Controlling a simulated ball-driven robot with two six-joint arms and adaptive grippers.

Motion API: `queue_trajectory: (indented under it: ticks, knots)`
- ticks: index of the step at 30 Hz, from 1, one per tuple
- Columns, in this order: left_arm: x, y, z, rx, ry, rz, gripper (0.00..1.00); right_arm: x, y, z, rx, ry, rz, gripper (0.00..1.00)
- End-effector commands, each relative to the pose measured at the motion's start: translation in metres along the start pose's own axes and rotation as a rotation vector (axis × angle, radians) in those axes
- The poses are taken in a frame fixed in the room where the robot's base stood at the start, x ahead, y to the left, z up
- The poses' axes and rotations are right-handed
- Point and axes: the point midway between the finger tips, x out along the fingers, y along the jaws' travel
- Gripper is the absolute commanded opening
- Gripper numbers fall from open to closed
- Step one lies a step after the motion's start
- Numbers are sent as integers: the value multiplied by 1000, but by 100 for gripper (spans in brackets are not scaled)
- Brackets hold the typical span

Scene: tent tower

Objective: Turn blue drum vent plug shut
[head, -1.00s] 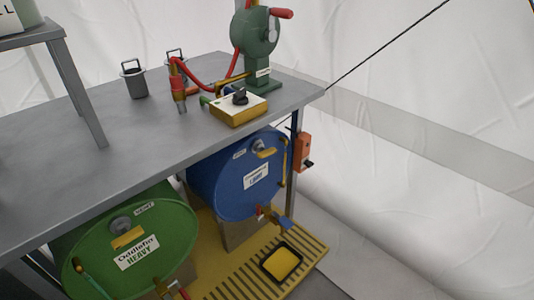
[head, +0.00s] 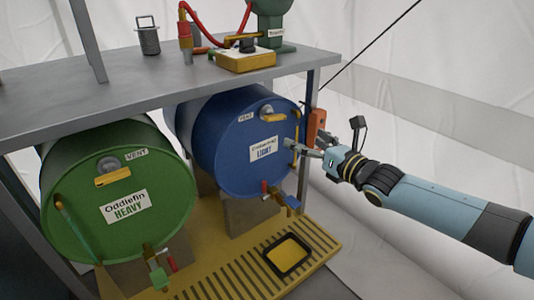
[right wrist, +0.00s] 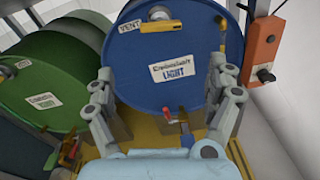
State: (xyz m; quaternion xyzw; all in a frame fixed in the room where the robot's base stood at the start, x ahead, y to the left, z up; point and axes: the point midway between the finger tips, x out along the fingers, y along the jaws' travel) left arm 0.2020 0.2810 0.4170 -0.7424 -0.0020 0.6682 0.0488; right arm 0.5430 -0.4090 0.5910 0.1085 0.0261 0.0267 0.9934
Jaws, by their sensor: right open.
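The blue drum (head: 225,150) lies on its side under the bench, its round face toward me, with a white "LIGHT" label. Its grey vent plug (head: 266,110) sits near the top of the face beside a "VENT" tag, with a yellow bar (head: 270,118) just below it. In the right wrist view the plug (right wrist: 158,13) is at the top edge, above the yellow bar (right wrist: 155,26). My right gripper (head: 316,142) is open and empty, right of and below the plug, in front of the face's right side. My left gripper is out of view.
A green "HEAVY" drum (head: 115,190) lies to the left. An orange box (head: 316,126) hangs on the bench leg behind my right gripper. The grey bench top (head: 120,85) overhangs both drums. Taps stick out low on the faces, above a yellow slatted platform (head: 245,272) with a tray.

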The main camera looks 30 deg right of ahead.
Motion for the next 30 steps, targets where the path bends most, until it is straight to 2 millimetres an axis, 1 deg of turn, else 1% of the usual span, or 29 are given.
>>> queue_trajectory:
  ticks: [1,3,5,8,11,15,17,22,23,24,25,30]
  knots:
    - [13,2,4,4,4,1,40,9,-4,-6,-19,-15,17,88]
    - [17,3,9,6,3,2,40,17,-7,0,-37,-33,28,88]
    - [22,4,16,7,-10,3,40,21,-10,2,-46,-38,30,88]
    - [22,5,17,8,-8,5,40,27,-10,4,-47,-44,32,88]
    - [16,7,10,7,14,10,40,35,-10,5,-46,-44,32,88]
    - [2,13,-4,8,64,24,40,54,-10,2,-46,-43,30,88]
    - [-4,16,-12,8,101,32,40,60,-10,-2,-47,-37,32,88]
    - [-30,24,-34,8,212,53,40,78,-10,-3,-47,-35,29,88]
    - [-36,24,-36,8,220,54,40,81,-10,2,-45,-38,25,88]
    - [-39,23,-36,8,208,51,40,85,-9,11,-44,-47,23,88]
    - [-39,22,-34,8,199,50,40,88,-9,14,-44,-51,23,88]
    - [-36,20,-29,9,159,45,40,104,-7,16,-43,-50,28,88]
